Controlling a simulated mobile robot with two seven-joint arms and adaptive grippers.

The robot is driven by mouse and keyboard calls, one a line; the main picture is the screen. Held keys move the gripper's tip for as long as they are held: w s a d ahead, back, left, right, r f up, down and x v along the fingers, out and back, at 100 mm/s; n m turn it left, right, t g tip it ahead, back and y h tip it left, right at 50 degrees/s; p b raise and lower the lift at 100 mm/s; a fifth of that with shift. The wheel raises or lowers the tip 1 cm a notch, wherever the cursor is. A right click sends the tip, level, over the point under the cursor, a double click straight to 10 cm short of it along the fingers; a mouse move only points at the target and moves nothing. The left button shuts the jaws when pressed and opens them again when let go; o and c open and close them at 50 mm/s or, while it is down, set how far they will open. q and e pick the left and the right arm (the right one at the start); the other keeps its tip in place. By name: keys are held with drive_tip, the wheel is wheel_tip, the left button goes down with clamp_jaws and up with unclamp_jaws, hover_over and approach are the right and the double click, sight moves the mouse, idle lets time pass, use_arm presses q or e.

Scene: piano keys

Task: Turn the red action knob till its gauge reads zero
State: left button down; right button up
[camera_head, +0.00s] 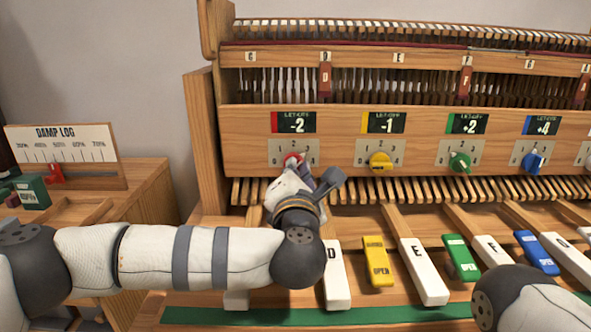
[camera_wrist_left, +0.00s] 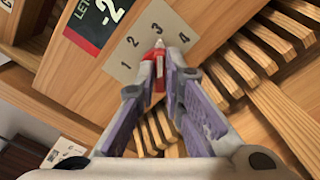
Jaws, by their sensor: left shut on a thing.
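The red knob (camera_head: 292,160) sits on a numbered dial plate (camera_head: 311,151) at the left of the wooden panel. The gauge (camera_head: 293,123) above it has a red stripe and reads -2. My left gripper (camera_head: 296,176) reaches up to the red knob, and its fingers are partly hidden by the wrist in the head view. In the left wrist view, the gripper (camera_wrist_left: 158,72) is shut on the red knob (camera_wrist_left: 159,50), whose pale pointer mark shows between the fingertips. Of my right arm, only a link shows at the bottom right; its gripper is out of view.
To the right are a yellow knob (camera_head: 381,161) under -1, a green knob (camera_head: 459,162) under +2 and a blue knob (camera_head: 533,162) under +4. Piano keys (camera_head: 424,272) spread below the panel. A DAMP LOG gauge (camera_head: 64,145) stands at left.

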use_arm(q)
drive_tip(key=shift+m+p, duration=1.95)
drive_tip(key=shift+m, duration=2.15)
use_arm(e)
drive_tip(key=w+r+t, duration=0.2)
drive_tip(key=w+r, duration=0.3)
drive_tip(key=shift+w+r, duration=0.1)
use_arm(q)
drive_tip(key=shift+f, duration=0.1)
drive_tip(key=c, duration=1.7)
unclamp_jaws()
